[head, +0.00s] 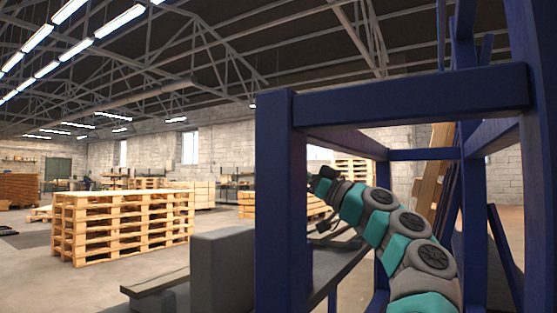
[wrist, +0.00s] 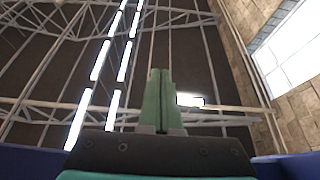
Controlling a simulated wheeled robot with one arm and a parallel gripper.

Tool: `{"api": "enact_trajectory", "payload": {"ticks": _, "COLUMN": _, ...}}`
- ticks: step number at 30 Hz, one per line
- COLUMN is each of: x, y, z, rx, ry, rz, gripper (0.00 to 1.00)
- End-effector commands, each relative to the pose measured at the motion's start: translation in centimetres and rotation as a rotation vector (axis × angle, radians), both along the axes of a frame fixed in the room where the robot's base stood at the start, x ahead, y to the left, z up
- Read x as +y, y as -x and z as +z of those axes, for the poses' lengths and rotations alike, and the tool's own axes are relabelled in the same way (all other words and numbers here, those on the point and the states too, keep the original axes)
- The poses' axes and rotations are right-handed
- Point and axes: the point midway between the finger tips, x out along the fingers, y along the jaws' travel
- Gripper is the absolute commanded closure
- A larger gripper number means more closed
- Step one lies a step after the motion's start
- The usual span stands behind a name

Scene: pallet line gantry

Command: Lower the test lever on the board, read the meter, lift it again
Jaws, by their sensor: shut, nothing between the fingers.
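My gripper (wrist: 160,73) shows in the wrist view with its two green fingers together, shut and empty, set against the ceiling. In the head view my teal and grey arm runs from the lower right up to the left, behind a blue frame; its fingertips cannot be made out there. I cannot identify the test lever, the board or the meter in either view.
A blue steel frame (head: 410,92) stands close on the right, around my arm. A grey box (head: 222,270) and a grey ledge (head: 340,262) lie low beside it. A pallet stack (head: 122,225) stands on open floor at left. Roof lights (wrist: 101,60) hang overhead.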

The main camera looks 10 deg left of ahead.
Motion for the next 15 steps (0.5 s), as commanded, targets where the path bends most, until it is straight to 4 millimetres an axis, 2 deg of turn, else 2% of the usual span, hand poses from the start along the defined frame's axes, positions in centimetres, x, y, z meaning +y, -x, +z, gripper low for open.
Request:
{"api": "enact_trajectory", "payload": {"ticks": 1, "x": 0.7, "y": -0.3, "z": 0.7, "rx": 0.002, "ry": 0.004, "rz": -0.001, "gripper": 1.0}}
{"api": "enact_trajectory", "payload": {"ticks": 9, "x": 4.5, "y": -1.7, "z": 2.5, "rx": 0.005, "ry": 0.008, "rz": 0.0, "gripper": 1.0}}
{"api": "enact_trajectory", "payload": {"ticks": 15, "x": 6.3, "y": -2.4, "z": 3.6, "rx": 0.004, "ry": 0.004, "rz": -0.003, "gripper": 1.0}}
